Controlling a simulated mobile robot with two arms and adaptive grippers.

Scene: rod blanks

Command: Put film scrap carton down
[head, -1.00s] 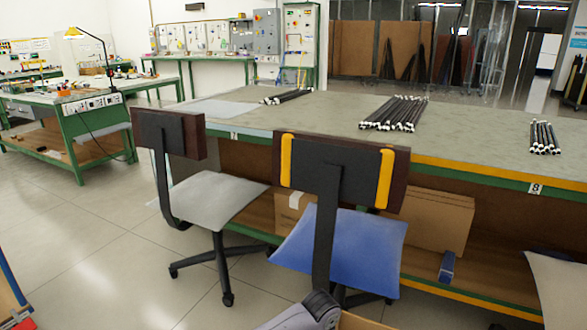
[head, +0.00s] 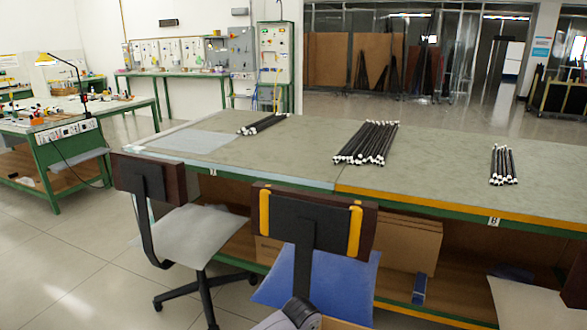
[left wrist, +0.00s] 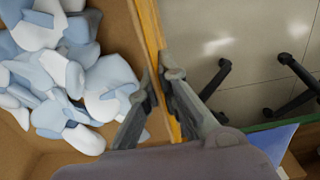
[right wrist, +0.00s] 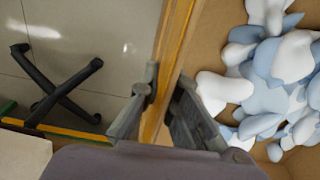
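The film scrap carton is an open brown box holding pale blue and white scraps. Its wall shows in the left wrist view (left wrist: 148,25) with scraps on the left, and in the right wrist view (right wrist: 178,35) with scraps on the right. My left gripper (left wrist: 160,85) has one finger on each side of a wall and is closed on it. My right gripper (right wrist: 160,88) grips another wall the same way. In the head view only a sliver of the carton (head: 342,324) shows at the bottom edge; most of it is out of frame.
A long green-edged table (head: 290,160) stands ahead, with bundles of black white-ended rods (head: 367,143) and clear surface between them. A grey chair (head: 185,235) and a blue chair (head: 318,280) stand before it. Flat cardboard boxes (head: 408,245) are on its lower shelf.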

